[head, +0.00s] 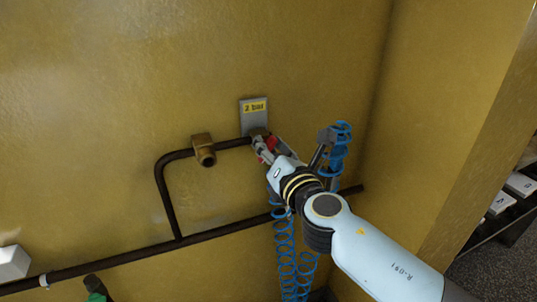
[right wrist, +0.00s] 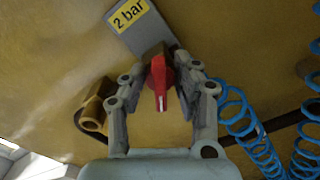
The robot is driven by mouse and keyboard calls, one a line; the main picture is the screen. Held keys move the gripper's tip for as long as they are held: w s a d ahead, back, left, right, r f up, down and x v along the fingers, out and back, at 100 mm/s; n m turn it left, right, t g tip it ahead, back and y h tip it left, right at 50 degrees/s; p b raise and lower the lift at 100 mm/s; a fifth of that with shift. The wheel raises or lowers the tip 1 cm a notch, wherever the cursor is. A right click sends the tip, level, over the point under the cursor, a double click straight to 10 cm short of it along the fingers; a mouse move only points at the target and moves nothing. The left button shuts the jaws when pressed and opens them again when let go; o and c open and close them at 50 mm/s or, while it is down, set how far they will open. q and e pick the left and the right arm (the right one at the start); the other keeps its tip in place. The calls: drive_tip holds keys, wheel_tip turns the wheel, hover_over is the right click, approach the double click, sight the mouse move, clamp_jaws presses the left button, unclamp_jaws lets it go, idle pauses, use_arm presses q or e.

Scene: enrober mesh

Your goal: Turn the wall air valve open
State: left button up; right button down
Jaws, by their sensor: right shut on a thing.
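The wall air valve has a red handle (head: 270,144) on a dark pipe below a grey plate (head: 245,115) with a yellow "2 bar" label. In the right wrist view the red handle (right wrist: 161,88) has a white mark at its tip, which points down the picture toward my palm. My right gripper (head: 264,147) is at the valve, shut on the handle. In the right wrist view its fingers (right wrist: 161,80) stand on both sides of the handle. The valve body is partly hidden behind the handle and fingers. My left gripper is not in view.
Blue coiled hoses (head: 285,255) hang beside and below my right wrist. A long dark pipe (head: 120,258) runs low along the yellow wall. A wall corner stands at the right.

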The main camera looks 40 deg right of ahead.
drive_tip(key=m+b, duration=0.1)
drive_tip(key=m, duration=0.1)
drive_tip(key=m+b, duration=0.2)
drive_tip(key=m, duration=0.1)
drive_tip(key=shift+d+f+m, duration=0.1)
drive_tip(key=shift+f+m, duration=0.15)
drive_tip(key=shift+m, duration=0.05)
drive_tip(key=m+b, duration=0.2)
drive_tip(key=m, duration=0.3)
drive_tip(key=shift+m+b, duration=0.3)
drive_tip(key=shift+b, duration=0.05)
drive_tip(key=c, duration=1.4)
unclamp_jaws()
drive_tip(key=shift+o, duration=0.2)
drive_tip(key=shift+s, duration=0.1)
drive_tip(key=v, duration=1.1)
drive_tip(key=shift+s, duration=0.4)
